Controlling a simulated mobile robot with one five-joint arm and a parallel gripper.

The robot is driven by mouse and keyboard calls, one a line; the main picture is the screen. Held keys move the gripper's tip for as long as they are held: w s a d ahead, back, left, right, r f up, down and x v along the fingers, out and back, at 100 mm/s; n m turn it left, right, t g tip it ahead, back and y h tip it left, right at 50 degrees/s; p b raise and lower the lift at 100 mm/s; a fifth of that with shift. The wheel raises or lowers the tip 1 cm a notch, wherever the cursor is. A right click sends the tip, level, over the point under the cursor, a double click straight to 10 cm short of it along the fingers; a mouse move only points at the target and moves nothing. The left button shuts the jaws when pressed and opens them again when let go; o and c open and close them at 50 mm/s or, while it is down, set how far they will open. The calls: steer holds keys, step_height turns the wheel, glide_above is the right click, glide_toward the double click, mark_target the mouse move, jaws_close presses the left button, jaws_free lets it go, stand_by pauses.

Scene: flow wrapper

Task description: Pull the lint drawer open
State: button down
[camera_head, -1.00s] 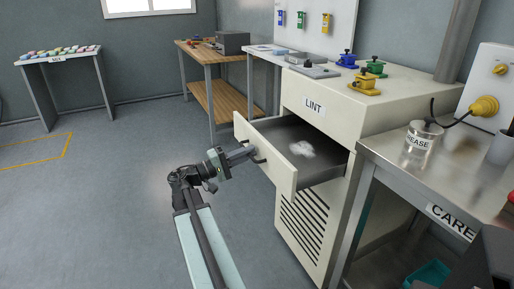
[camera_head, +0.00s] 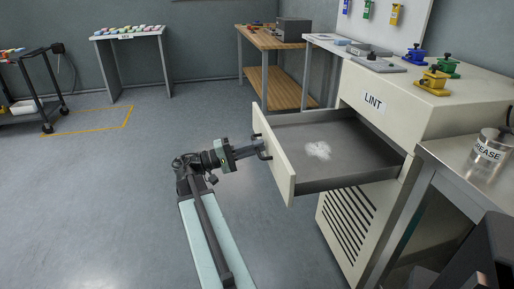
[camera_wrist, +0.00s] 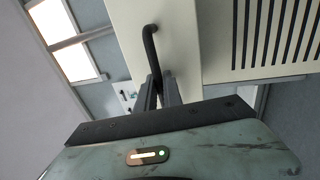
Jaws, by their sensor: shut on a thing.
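The lint drawer (camera_head: 281,163) stands pulled out of the cream machine marked LINT, with a clump of pale lint (camera_head: 318,150) on its grey floor. Its dark handle (camera_wrist: 149,45) is on the cream front panel and shows in the wrist view. My gripper (camera_head: 262,149) is shut on the handle at the left of the drawer front; it also shows in the wrist view (camera_wrist: 158,88), with the fingers around the lower part of the handle. The fingertips' exact contact is partly hidden.
A steel table with a GREASE beaker (camera_head: 492,146) stands at the right. A wooden workbench (camera_head: 273,40) is behind, and a dark cart (camera_head: 38,90) is far left. The floor left of my arm is clear.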

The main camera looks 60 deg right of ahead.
steer(key=shift+d, duration=0.15)
steer(key=c, duration=1.8)
jaws_free()
steer(key=shift+o, duration=0.2)
steer(key=shift+s, duration=0.1)
steer(key=b+v, duration=0.1)
steer(key=v, duration=0.6)
steer(key=shift+w+a+b, duration=0.2)
steer(key=shift+w+b, duration=0.1)
